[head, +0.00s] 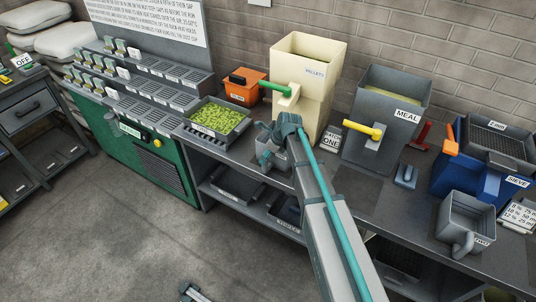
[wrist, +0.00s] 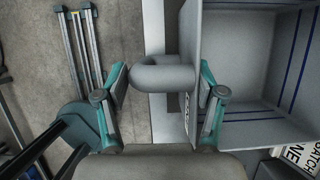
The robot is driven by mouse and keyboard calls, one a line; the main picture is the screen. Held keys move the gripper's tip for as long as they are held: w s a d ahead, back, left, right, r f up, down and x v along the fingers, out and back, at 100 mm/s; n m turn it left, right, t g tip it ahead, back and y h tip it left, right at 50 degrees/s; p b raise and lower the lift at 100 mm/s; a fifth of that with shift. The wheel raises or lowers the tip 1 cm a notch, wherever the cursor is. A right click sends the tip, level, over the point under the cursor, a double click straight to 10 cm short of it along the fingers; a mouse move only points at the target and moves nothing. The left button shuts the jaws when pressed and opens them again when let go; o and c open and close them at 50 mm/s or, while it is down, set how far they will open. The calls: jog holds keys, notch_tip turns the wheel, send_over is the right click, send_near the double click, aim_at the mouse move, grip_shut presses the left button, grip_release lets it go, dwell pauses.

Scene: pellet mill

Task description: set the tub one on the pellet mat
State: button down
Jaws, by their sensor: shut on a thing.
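Tub one (head: 268,160) is a grey open tub at the bench's front edge, partly hidden by my arm in the head view. In the wrist view the tub (wrist: 245,65) fills the right side; its inside looks empty, with blue lines on the walls. My gripper (wrist: 164,88) is shut on the tub's grey loop handle (wrist: 165,72); it also shows in the head view (head: 286,125). The tub looks upright; I cannot tell whether it touches the bench. No pellet mat shows clearly below the pellets hopper (head: 305,60); my arm and the tub cover that area.
A green-handled spout sits above the tub. A tray of green pellets (head: 216,118) stands left, an orange box (head: 245,87) behind. The meal hopper (head: 385,110), with a dark mat (head: 354,188) before it, tub two (head: 468,218) and the blue sieve (head: 470,180) are right.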

jog(key=shift+f, duration=0.25)
dwell(0.8)
jog(key=shift+c, duration=0.2)
grip_release()
jog(key=shift+o, duration=0.2)
jog(key=shift+r, duration=0.1)
dwell(0.4)
jog(key=p+v, duration=0.2)
jog(key=v, duration=0.6)
jog(key=shift+d+r+p, duration=0.15)
jog(key=shift+r+p, duration=0.15)
jog(key=shift+r, duration=0.05)
dwell(0.7)
